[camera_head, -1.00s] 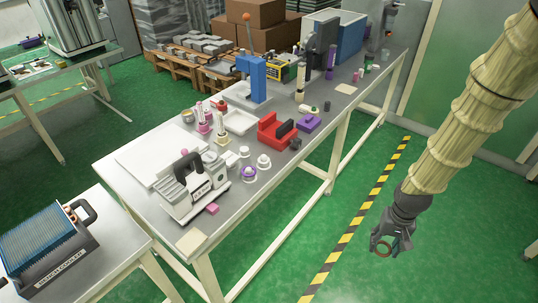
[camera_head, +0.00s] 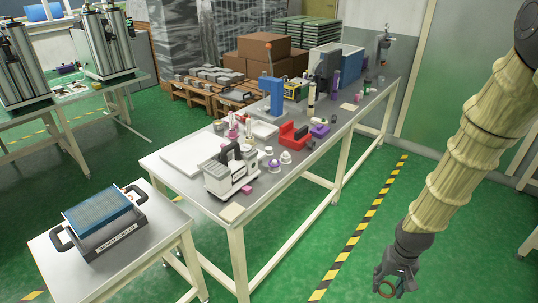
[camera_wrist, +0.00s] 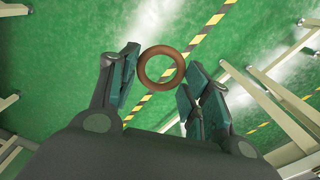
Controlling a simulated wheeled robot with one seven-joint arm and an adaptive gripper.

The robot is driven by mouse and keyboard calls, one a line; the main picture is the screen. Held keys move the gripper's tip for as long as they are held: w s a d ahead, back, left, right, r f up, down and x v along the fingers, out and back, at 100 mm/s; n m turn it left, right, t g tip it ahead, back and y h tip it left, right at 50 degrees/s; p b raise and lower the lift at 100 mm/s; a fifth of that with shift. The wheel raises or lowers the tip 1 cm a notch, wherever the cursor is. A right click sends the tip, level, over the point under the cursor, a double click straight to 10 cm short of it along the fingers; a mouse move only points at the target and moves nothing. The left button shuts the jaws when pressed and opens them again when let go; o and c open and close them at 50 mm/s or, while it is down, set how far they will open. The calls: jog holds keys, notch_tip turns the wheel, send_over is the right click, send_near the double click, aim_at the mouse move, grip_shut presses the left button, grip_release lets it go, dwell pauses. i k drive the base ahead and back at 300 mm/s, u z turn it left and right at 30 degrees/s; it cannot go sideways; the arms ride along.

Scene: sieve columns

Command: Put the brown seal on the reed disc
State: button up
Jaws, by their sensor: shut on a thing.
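The brown seal is a ring (camera_wrist: 144,68) that sits between the fingertips of my gripper (camera_wrist: 163,80) in the wrist view. My gripper is shut on it. In the head view my gripper (camera_head: 397,279) hangs low at the lower right, over the floor and well clear of the long bench. I cannot pick out the reed disc for certain. Small round pieces stand near the bench's front edge: a white and purple one (camera_head: 275,167) and a white one (camera_head: 286,158). They are too small to tell apart.
The long bench (camera_head: 256,199) carries a white and grey machine (camera_head: 225,177), a red holder (camera_head: 289,136) and a blue stand (camera_head: 276,98). A smaller table with a bench cooler (camera_head: 113,238) is at the lower left. Open green floor lies between bench and arm.

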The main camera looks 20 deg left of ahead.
aim_at(244, 147)
jog(key=u, duration=0.95)
